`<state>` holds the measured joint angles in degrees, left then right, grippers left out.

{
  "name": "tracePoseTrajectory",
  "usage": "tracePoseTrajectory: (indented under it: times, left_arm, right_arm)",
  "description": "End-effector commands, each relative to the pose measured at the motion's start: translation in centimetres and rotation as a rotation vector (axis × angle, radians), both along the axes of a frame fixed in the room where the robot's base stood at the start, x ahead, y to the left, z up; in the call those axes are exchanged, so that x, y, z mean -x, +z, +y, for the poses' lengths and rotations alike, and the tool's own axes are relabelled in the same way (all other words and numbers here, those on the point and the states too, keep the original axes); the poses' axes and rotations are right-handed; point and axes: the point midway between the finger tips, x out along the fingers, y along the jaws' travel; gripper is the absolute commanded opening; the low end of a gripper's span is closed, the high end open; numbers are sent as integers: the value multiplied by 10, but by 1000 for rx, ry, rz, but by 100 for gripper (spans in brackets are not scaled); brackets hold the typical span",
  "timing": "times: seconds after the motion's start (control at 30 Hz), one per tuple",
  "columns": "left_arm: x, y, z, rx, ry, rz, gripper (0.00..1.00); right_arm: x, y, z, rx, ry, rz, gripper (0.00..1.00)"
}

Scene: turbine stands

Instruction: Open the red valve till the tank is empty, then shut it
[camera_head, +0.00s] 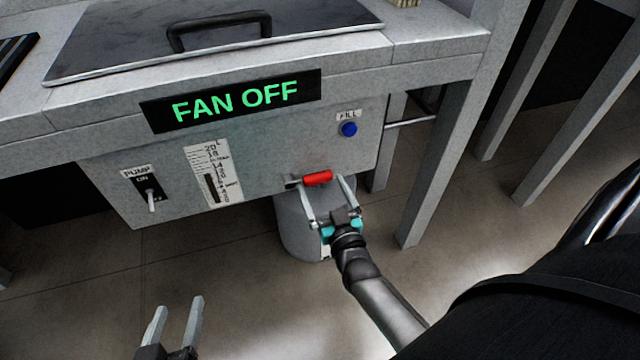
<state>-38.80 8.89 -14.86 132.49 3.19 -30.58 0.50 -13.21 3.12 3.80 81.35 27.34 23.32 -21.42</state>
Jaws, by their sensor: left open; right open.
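The red valve handle (317,178) lies roughly level at the lower edge of the grey tank front (265,150). My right gripper (321,182) is open, its fingers on either side of the red handle; I cannot tell whether they touch it. A level gauge (222,170) on the tank front shows a dark column in its lower part; the exact reading is too small to tell. A grey bucket (295,235) stands on the floor below the valve, partly hidden by my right gripper. My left gripper (178,306) is open and empty at the bottom left, away from the tank.
A black display (235,101) reads "FAN OFF" in green. A pump switch (150,195) has its lever down, and a blue fill button (349,129) is at the right. A dark lid (120,40) with a handle lies on top. Grey legs (430,170) stand right of the bucket.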

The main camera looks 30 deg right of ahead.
Motion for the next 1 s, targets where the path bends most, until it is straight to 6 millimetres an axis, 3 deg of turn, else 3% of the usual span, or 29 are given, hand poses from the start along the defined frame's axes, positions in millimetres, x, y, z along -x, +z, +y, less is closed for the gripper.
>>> tracePoseTrajectory:
  times: [0.3, 0.77, 1.0]
  left_arm:
    - [0, 6, -13, 74, -5, -121, 60]
    - [0, 9, -16, 94, -5, -154, 60]
    - [0, 9, -16, 93, -6, -153, 60]
  right_arm:
    - [-19, -1, -5, 1, -1, -1, 100]
    - [-23, 0, -6, 1, -1, 0, 100]
    - [-23, 0, -6, 0, -1, 0, 74]
